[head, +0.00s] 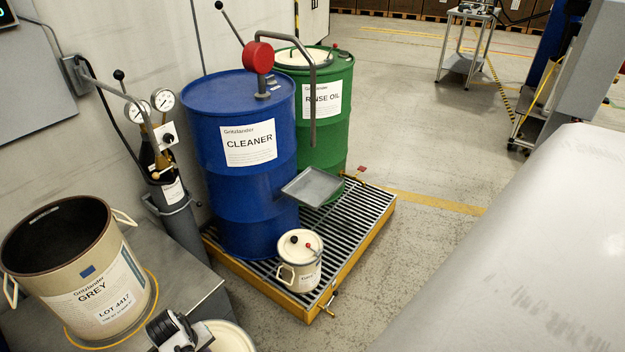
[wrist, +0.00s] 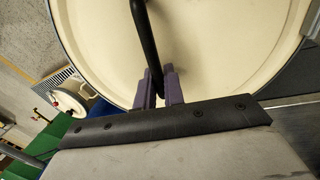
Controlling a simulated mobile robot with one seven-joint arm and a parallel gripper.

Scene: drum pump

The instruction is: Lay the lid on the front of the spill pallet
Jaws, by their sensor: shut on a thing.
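My gripper (wrist: 160,92) is shut on the black bar handle of the round cream lid (wrist: 220,40), which fills much of the wrist view. In the head view the lid (head: 228,338) shows only partly at the bottom edge, next to my gripper (head: 176,332). The spill pallet (head: 268,290) has a yellow frame and a dark slatted grate and stands on the floor beyond, apart from the lid. A small cream pail (head: 300,262) with a lid stands at its front corner. A bit of the grate (wrist: 50,82) shows in the wrist view.
A blue CLEANER drum (head: 240,180) with a pump and a green RINSE OIL drum (head: 325,120) stand on the pallet. A grey drip tray (head: 312,186) hangs above the grate. Floor right of the pallet is clear.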

